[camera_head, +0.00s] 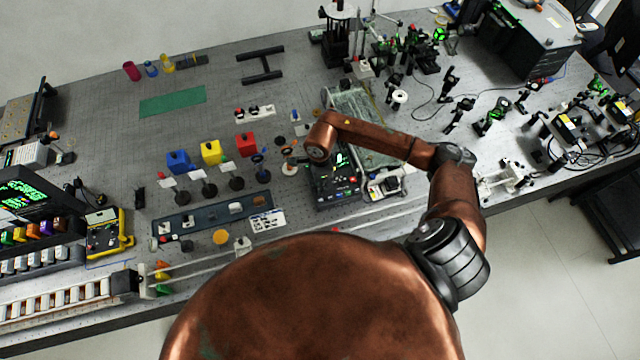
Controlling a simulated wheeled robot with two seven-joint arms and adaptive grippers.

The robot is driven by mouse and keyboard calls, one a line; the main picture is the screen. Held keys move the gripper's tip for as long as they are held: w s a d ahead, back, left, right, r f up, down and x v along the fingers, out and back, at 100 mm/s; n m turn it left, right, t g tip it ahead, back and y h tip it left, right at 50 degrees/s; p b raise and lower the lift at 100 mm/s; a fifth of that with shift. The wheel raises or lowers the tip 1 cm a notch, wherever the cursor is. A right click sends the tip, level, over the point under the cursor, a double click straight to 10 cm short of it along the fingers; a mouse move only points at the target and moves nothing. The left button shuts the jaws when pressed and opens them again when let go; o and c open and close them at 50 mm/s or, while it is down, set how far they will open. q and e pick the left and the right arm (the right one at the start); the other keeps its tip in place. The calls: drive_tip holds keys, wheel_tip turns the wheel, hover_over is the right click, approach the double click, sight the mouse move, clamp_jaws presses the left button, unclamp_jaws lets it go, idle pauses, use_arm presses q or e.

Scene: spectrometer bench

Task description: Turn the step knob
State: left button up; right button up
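My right arm reaches in from the right, over the instrument. Its copper wrist end, with my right gripper (320,152), is above the far left part of the box and hides some of it. My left gripper is out of view.
Blue (178,161), yellow (211,151) and red (246,144) blocks stand left of the box, with small posts before them. A dark tray (215,217) lies nearer. Optics crowd the right side. The bench around the green mat (172,101) is fairly clear.

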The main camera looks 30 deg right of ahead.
clamp_jaws()
drive_tip(key=m+b, duration=0.2)
drive_tip(key=m, duration=0.2)
drive_tip(key=shift+b, duration=0.4)
drive_tip(key=m+b, duration=0.2)
drive_tip(key=m, duration=0.2)
drive_tip(key=shift+m, duration=0.4)
drive_tip(key=shift+w+r, duration=0.1)
drive_tip(key=shift+o, duration=1.1)
unclamp_jaws()
